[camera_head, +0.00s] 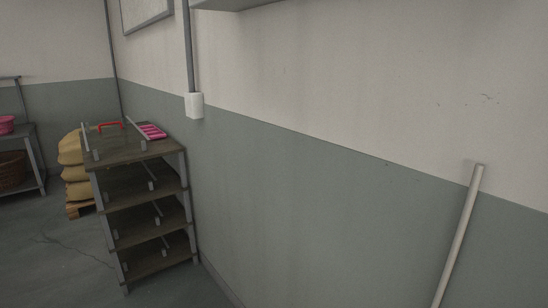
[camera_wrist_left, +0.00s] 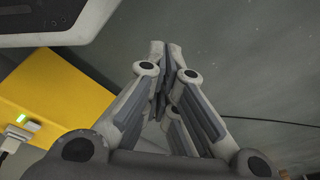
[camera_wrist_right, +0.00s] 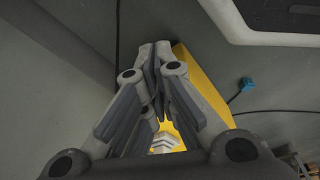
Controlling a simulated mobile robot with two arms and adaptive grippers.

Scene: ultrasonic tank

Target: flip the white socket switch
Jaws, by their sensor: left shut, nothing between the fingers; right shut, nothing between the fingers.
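A small white box (camera_head: 194,105), which looks like the socket switch, is fixed to the wall at the lower end of a grey vertical conduit. It is too small in the head view to tell how its switch is set. My left gripper (camera_wrist_left: 164,50) is shut and empty in the left wrist view. My right gripper (camera_wrist_right: 154,54) is shut and empty in the right wrist view. Neither gripper shows in the head view, and neither wrist view shows the white wall box.
A shelf rack (camera_head: 137,152) stands against the wall below the box, with a pink item (camera_head: 152,131) and a red handle (camera_head: 109,125) on top. Stacked sacks (camera_head: 72,150) stand behind it. A pale pole (camera_head: 460,235) rises at the right. Floor left of the rack is clear.

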